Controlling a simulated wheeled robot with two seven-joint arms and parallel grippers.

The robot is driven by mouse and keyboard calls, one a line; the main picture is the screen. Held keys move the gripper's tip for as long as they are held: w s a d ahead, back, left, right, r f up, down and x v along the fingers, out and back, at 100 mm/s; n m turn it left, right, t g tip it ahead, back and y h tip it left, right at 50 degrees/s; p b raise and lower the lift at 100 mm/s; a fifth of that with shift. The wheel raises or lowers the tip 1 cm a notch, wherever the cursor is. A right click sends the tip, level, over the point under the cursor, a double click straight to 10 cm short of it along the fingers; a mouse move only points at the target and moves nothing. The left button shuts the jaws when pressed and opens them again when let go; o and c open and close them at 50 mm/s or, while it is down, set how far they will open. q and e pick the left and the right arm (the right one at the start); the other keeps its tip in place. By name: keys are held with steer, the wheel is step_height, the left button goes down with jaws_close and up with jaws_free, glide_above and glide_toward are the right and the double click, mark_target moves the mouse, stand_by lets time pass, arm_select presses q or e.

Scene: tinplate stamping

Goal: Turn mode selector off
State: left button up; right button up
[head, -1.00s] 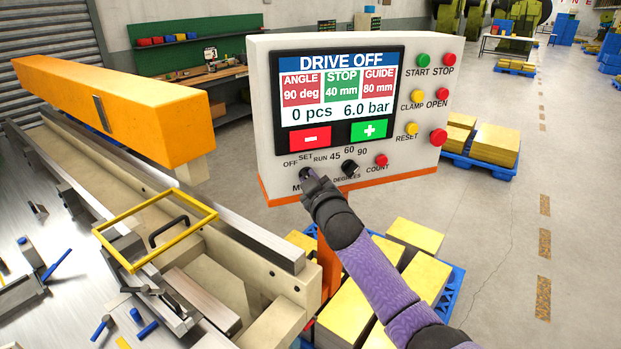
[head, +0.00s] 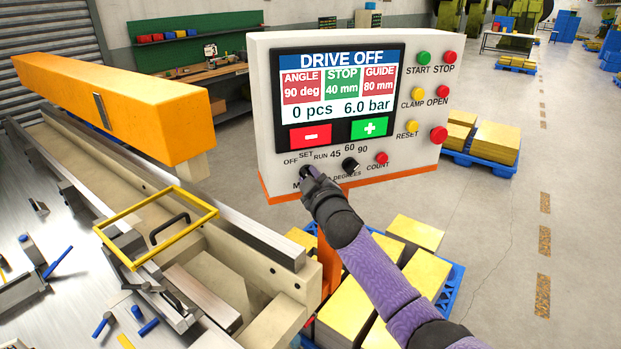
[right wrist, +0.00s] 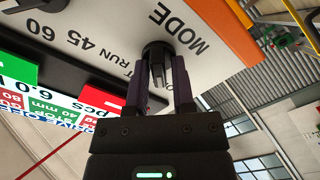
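The mode selector (head: 306,171) is a small black rotary knob at the lower left of the control panel's face, below the words OFF, SET and RUN. In the right wrist view the round knob (right wrist: 157,49) stands beside the printed word MODE. My right gripper (head: 312,174) is at the knob; its dark fingers (right wrist: 160,75) sit one on each side of the knob's grip, close together, and appear shut on it. The fingers hide part of the knob, so its pointer position cannot be read. My left gripper is not in view.
The panel (head: 262,100) also carries a black degrees knob (head: 350,165) close to the right of my gripper, a red COUNT button (head: 381,158) and several other buttons. Its screen (head: 340,88) reads DRIVE OFF. An orange-beamed machine (head: 110,105) stands left. Yellow stacks (head: 345,305) lie below.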

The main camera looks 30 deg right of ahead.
steer(key=shift+o, duration=1.1)
steer(key=shift+s, duration=0.1)
steer(key=v, duration=0.9)
steer(key=shift+s, duration=0.35)
